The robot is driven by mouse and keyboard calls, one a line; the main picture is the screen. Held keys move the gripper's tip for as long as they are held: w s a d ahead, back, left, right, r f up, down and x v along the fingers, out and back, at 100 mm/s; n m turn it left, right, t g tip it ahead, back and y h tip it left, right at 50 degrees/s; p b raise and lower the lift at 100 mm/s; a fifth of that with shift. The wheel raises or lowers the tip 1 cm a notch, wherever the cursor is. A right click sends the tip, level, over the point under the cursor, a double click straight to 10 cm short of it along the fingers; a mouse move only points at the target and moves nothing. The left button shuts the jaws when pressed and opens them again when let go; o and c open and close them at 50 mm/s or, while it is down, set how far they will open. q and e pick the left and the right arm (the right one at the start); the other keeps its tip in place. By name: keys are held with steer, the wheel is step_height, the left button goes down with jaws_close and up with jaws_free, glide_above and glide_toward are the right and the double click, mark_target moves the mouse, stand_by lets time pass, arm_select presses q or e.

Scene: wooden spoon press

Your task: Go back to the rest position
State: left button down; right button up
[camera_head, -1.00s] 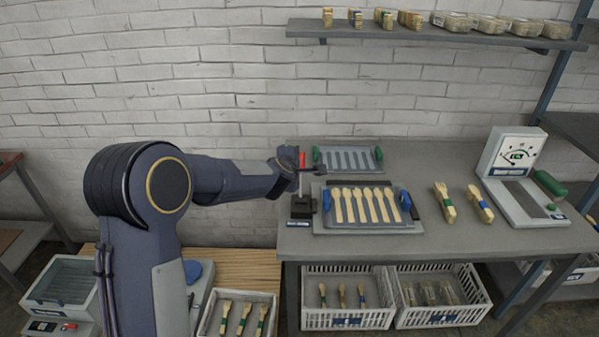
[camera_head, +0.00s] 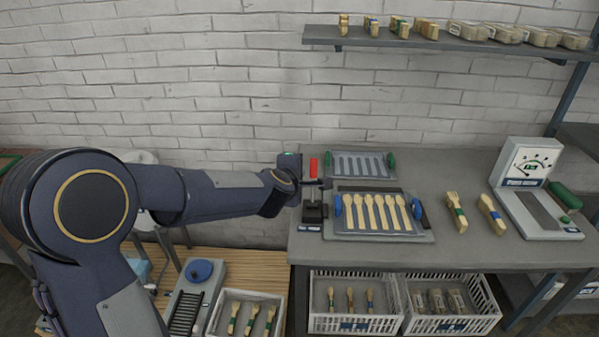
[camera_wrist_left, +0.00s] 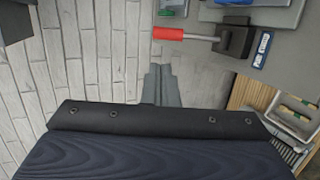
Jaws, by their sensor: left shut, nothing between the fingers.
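My left gripper (camera_head: 322,184) reaches in from the left, beside the small press with a black base (camera_head: 314,212) and a red-handled lever (camera_head: 313,168). In the left wrist view its fingers (camera_wrist_left: 160,72) are together and empty, with the red handle (camera_wrist_left: 168,33) apart from them. My right gripper is in neither view. A tray holding a row of wooden spoons (camera_head: 376,212) lies on the bench just right of the press.
White crates (camera_head: 352,322) stand below. A shelf (camera_head: 440,40) hangs above. A brick wall is behind my arm.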

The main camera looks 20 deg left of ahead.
arm_select(q)
steer(key=s+d+r+m+g+h, duration=0.1)
steer(key=s+r+m+h, duration=0.2)
steer(key=s, duration=0.4)
steer(key=s+d+r+m+g+h, duration=0.1)
steer(key=s+m+h, duration=0.1)
steer(key=s+m, duration=0.45)
steer(key=s+f+m+g, duration=0.2)
steer(key=s+f+m, duration=0.2)
steer(key=s, duration=0.7)
steer(key=s+f+m+g, duration=0.3)
steer(key=s+f+m, duration=0.1)
steer(key=s, duration=0.7)
steer(key=shift+s+a+m+y+p, duration=0.3)
steer(key=shift+a+m, duration=0.05)
steer(key=shift+a, duration=0.1)
